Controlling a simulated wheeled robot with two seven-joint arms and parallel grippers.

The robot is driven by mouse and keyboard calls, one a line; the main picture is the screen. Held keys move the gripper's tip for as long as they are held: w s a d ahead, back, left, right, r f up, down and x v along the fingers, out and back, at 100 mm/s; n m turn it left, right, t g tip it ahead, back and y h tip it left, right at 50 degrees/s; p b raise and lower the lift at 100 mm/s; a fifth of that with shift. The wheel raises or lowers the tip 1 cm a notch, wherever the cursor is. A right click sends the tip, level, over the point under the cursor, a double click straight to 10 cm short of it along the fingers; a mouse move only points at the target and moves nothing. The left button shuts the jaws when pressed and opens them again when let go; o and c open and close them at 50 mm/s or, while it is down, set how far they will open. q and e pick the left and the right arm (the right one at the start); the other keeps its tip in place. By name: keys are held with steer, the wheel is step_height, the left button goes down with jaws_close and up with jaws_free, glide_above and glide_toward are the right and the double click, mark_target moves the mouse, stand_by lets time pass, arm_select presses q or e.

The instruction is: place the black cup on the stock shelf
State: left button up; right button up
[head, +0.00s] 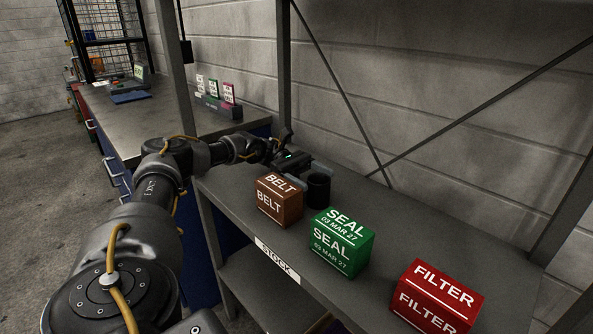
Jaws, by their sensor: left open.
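The black cup (319,190) stands upright on the stock shelf (358,201), just right of the brown BELT box and behind the green SEAL box. My left gripper (308,174) reaches in from the left above the shelf. It is open, with its fingers at the cup's left and far side, close to the rim. I cannot tell whether a finger touches the cup. The lower part of the cup is partly hidden by the boxes. My right gripper is not in view.
A brown BELT box (279,199), a green SEAL box (342,242) and a red FILTER box (436,297) stand along the shelf. An upright post (284,70) and diagonal braces stand behind. A workbench (160,115) with small boxes is at the left.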

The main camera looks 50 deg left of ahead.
arm_select(q)
steer(key=a+b, duration=0.1)
steer(key=a, duration=0.6)
steer(key=shift+s+a, duration=0.1)
steer(key=shift+a, duration=0.4)
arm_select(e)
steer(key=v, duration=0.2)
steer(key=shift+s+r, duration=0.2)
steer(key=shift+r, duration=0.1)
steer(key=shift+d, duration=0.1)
